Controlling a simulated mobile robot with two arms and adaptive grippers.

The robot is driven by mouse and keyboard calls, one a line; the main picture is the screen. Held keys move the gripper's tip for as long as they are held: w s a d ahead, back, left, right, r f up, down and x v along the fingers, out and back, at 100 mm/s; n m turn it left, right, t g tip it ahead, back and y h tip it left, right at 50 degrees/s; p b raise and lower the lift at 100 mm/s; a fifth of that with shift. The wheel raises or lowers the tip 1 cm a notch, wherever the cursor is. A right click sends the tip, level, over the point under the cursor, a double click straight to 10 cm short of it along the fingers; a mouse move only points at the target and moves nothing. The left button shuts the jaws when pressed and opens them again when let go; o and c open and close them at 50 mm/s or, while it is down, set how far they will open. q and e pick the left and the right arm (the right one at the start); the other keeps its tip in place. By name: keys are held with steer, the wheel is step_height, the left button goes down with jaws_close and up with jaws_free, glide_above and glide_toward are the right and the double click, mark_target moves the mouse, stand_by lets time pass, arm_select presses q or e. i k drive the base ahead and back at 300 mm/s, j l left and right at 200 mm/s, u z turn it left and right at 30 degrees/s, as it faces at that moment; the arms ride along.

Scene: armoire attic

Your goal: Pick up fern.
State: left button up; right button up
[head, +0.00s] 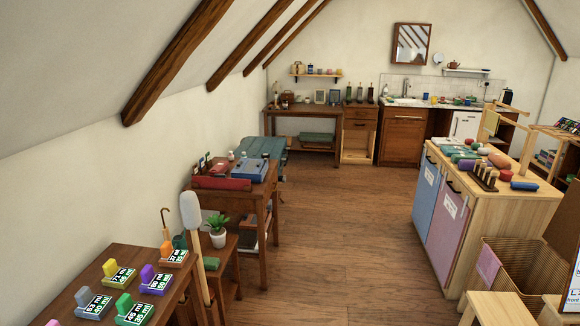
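A green leafy plant, the only one I can make out and likely the fern (217,222), grows in a white pot (218,240). It stands upright on a small low wooden stool or table (229,256) at the lower left. A tall pole with a pale, paddle-like head (191,211) leans close on its left side. Neither of my grippers shows in the head view.
A front-left table (93,256) holds several coloured labelled items. A wooden desk (245,195) stands behind the plant. A cabinet (480,226) and wicker basket (505,258) stand at right. The wooden floor (335,220) between is clear.

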mark_target(218, 234)
steer(key=i+l+z, duration=0.1)
steer(key=i+z, duration=0.35)
steer(key=i, duration=1.65)
steer(key=i+l+u, duration=0.1)
steer(key=i+u, duration=0.3)
steer(key=i+l+u, duration=0.35)
steer(key=i, duration=0.2)
steer(key=i+l+u, duration=0.25)
steer(key=i+u, duration=0.15)
steer(key=i+l+u, duration=0.4)
steer(key=i+l, duration=0.05)
steer(key=l, duration=0.05)
